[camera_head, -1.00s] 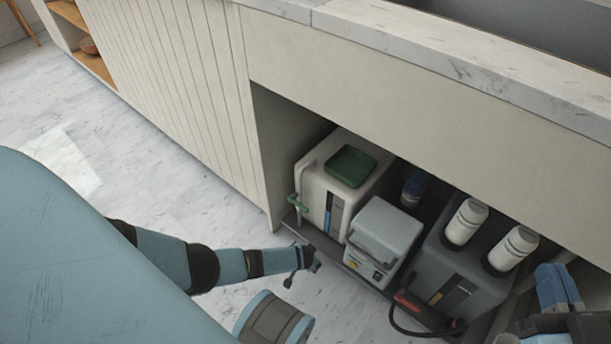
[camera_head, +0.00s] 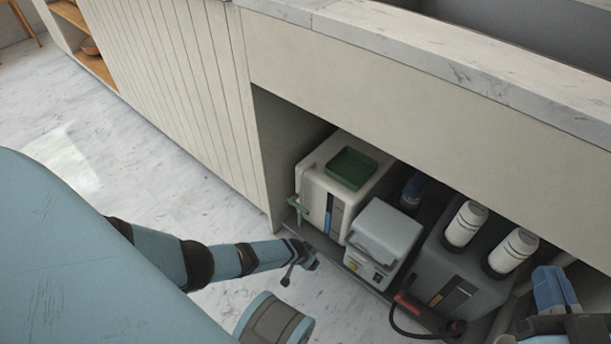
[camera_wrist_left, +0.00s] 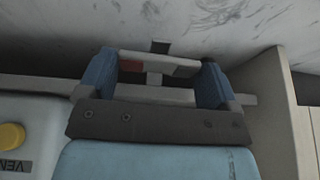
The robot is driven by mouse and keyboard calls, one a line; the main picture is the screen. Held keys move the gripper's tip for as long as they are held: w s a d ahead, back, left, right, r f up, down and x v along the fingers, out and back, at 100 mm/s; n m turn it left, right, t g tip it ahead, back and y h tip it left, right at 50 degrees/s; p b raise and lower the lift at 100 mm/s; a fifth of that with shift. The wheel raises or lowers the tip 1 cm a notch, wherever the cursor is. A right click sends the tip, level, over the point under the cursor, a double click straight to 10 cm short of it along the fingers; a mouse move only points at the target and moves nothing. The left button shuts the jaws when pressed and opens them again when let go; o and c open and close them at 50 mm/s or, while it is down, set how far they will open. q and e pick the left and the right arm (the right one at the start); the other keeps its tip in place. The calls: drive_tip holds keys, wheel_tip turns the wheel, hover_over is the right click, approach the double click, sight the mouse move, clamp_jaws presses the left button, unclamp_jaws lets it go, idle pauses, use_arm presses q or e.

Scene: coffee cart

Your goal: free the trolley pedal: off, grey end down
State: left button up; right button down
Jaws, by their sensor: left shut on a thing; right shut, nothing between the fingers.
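The pedal (camera_wrist_left: 178,67), a short bar with a red left end and a pale grey right end, shows in the left wrist view by the trolley's edge. Which end is lower I cannot tell. My left gripper (camera_wrist_left: 157,72) has one blue finger at each end of the bar and is shut on it. In the head view my left gripper (camera_head: 306,257) is low at the trolley's front left corner, and the pedal cannot be made out. The trolley (camera_head: 325,243) is a dark low platform under the counter. My right gripper (camera_head: 556,288) is shut and empty at lower right.
Cabinet panels (camera_head: 190,80) close off the left; floor (camera_head: 130,165) is clear.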

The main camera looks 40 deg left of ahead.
use_arm(q)
drive_tip(key=shift+a+n+h, duration=0.25)
drive_tip(key=shift+n+h, duration=0.05)
drive_tip(key=shift+h, duration=0.9)
use_arm(e)
drive_tip(key=shift+d, duration=0.15)
use_arm(q)
drive_tip(key=shift+h, duration=0.4)
use_arm(e)
drive_tip(key=shift+r, duration=0.1)
use_arm(q)
drive_tip(key=o, duration=0.7)
drive_tip(key=shift+o, duration=0.2)
drive_tip(key=shift+r, duration=0.2)
drive_tip(key=p+v, duration=1)
drive_tip(key=v, duration=0.3)
drive_tip(key=shift+r, duration=0.2)
use_arm(e)
drive_tip(key=s+a+r+m, duration=0.1)
drive_tip(key=s+r+m, duration=0.2)
drive_tip(key=r+m, duration=0.1)
drive_tip(key=shift+a+r+m+h, duration=0.3)
drive_tip(key=shift+r, duration=0.25)
use_arm(q)
drive_tip(key=shift+a, duration=0.1)
